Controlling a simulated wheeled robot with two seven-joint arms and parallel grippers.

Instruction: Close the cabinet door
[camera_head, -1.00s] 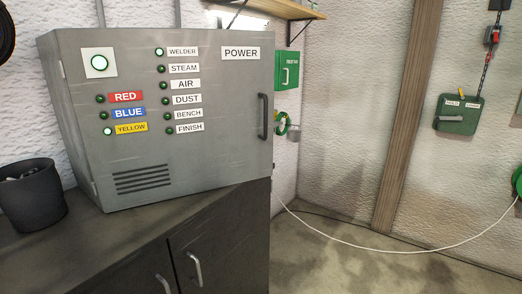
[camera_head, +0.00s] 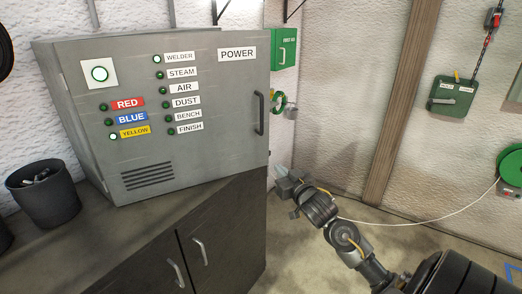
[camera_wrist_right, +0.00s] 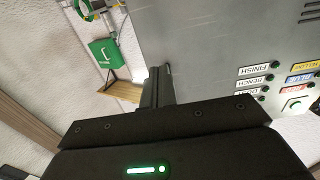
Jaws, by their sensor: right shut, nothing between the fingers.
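The grey power cabinet has a door (camera_head: 200,80) with a POWER label, indicator lamps and a dark vertical handle (camera_head: 258,113) near its right edge. My right gripper (camera_head: 279,172) is just right of the door's lower right corner, below the handle, shut and empty. In the right wrist view my gripper (camera_wrist_right: 157,88) points at the edge of the grey door panel (camera_wrist_right: 205,50); I cannot tell whether they touch. My left gripper is not in view.
A dark workbench (camera_head: 130,235) with cupboard handles carries the cabinet and a black bin (camera_head: 42,193). A green first aid box (camera_head: 284,48) hangs on the wall behind the door's right edge. A white cable (camera_head: 420,222) droops right of my arm. Floor space right of the bench is clear.

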